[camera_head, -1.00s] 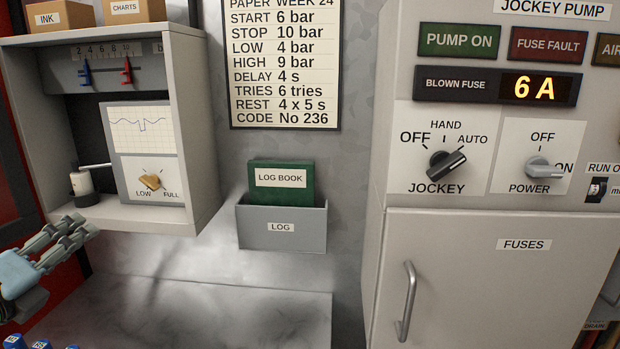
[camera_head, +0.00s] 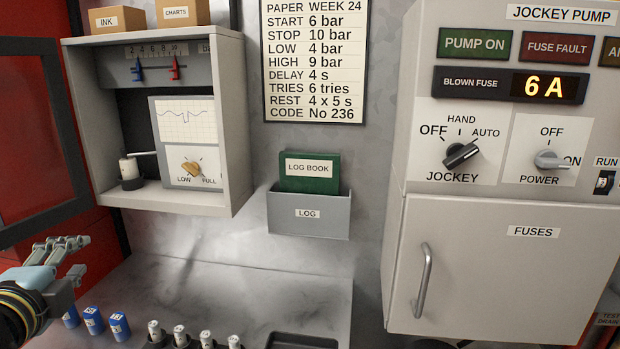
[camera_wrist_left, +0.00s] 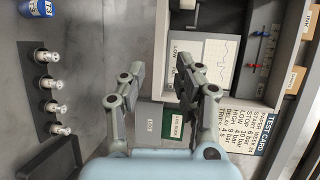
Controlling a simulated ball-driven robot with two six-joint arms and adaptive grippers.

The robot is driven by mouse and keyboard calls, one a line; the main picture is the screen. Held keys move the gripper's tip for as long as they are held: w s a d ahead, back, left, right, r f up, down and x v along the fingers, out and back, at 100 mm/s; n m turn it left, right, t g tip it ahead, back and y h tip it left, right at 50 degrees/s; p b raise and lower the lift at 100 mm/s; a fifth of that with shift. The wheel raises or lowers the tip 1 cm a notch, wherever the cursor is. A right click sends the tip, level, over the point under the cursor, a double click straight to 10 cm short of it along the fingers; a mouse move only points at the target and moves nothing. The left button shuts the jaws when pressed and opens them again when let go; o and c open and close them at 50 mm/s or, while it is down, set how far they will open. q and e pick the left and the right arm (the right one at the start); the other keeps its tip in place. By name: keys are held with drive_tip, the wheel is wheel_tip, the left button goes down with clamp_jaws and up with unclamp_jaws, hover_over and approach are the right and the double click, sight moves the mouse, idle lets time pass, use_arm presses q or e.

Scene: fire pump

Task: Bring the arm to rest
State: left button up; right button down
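My left gripper (camera_head: 62,246) is at the lower left of the head view, in front of the red panel and left of the recorder cabinet (camera_head: 238,130). In the left wrist view its two fingers (camera_wrist_left: 160,95) are spread apart with nothing between them. The grey shelf (camera_head: 200,260) lies to its right, with blue labelled cylinders (camera_head: 93,320) close below the gripper. My right gripper shows in neither view.
Several fuses (camera_head: 179,336) stand in dark holders at the shelf's front, beside a black tray (camera_head: 300,341). A log holder (camera_head: 308,213) carries the green log book (camera_head: 310,182). The fuse door (camera_head: 500,280) is shut. The middle of the shelf is clear.

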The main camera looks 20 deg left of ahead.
use_arm(q)
drive_tip(key=s+d+f+n+g+h, duration=0.3)
drive_tip(key=s+d+f+n+g, duration=0.3)
drive_tip(key=d, duration=0.3)
drive_tip(key=s+d+f+n+g+h, duration=0.3)
drive_tip(key=s+d+n+g+h, duration=0.15)
drive_tip(key=s+d, duration=0.4)
wheel_tip(320, 180, down, 35)
drive_tip(key=s+a+n+g+b, duration=0.1)
drive_tip(key=s+a+b, duration=0.1)
drive_tip(key=b, duration=0.7)
drive_tip(key=s+f+b, duration=0.3)
drive_tip(key=s+f, duration=0.6)
drive_tip(key=f, duration=0.3)
drive_tip(key=s+f+g+b, duration=0.1)
drive_tip(key=s+f+b, duration=0.3)
drive_tip(key=s+f, duration=0.5)
wheel_tip(320, 180, down, 4)
drive_tip(key=shift+s+a+r, duration=0.2)
drive_tip(key=shift+s+a, duration=0.05)
drive_tip(key=shift+a, duration=0.15)
drive_tip(key=shift+n+g, duration=0.25)
